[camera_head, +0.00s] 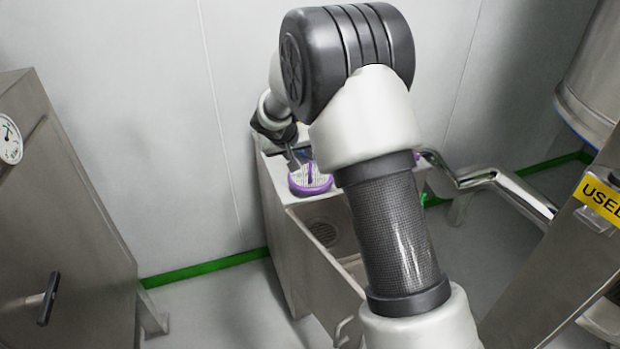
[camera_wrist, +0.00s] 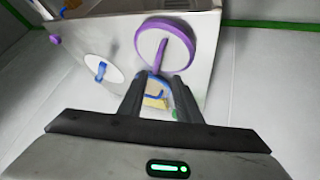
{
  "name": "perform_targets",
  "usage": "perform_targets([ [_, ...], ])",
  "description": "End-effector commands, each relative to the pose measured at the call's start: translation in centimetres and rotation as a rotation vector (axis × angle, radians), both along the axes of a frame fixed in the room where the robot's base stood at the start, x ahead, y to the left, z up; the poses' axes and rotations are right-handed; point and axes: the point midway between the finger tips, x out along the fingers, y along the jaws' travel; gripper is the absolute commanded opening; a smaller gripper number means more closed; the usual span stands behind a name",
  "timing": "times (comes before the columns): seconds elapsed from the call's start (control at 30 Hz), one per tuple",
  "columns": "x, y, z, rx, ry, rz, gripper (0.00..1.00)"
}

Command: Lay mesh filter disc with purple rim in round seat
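The mesh filter disc with purple rim (camera_head: 298,187) is at the left of the top of a steel cabinet in the head view. In the wrist view the disc (camera_wrist: 149,43) shows pale mesh, a thick purple rim and an upright purple grip across it. My gripper (camera_wrist: 158,77) has its two dark fingers apart, with the tips close to the near end of the purple grip. I cannot tell whether they touch it. In the head view my gripper (camera_head: 291,160) is just left of the disc. The round seat cannot be made out for certain.
A white disc with a blue grip (camera_wrist: 93,63) lies left of the purple one. A blue and yellow item (camera_wrist: 155,92) shows between my fingers. The steel cabinet (camera_head: 283,225) has a round grille (camera_head: 323,232) in its open front. A bent steel pipe (camera_head: 485,180) is at right.

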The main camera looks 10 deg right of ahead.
Motion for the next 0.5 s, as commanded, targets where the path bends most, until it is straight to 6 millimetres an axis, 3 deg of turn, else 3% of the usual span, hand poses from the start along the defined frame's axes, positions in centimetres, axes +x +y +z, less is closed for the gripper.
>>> perform_targets([
  [0.5,2.7,-2.5,-4.7,0.0,0.002,-0.001,0.31],
])
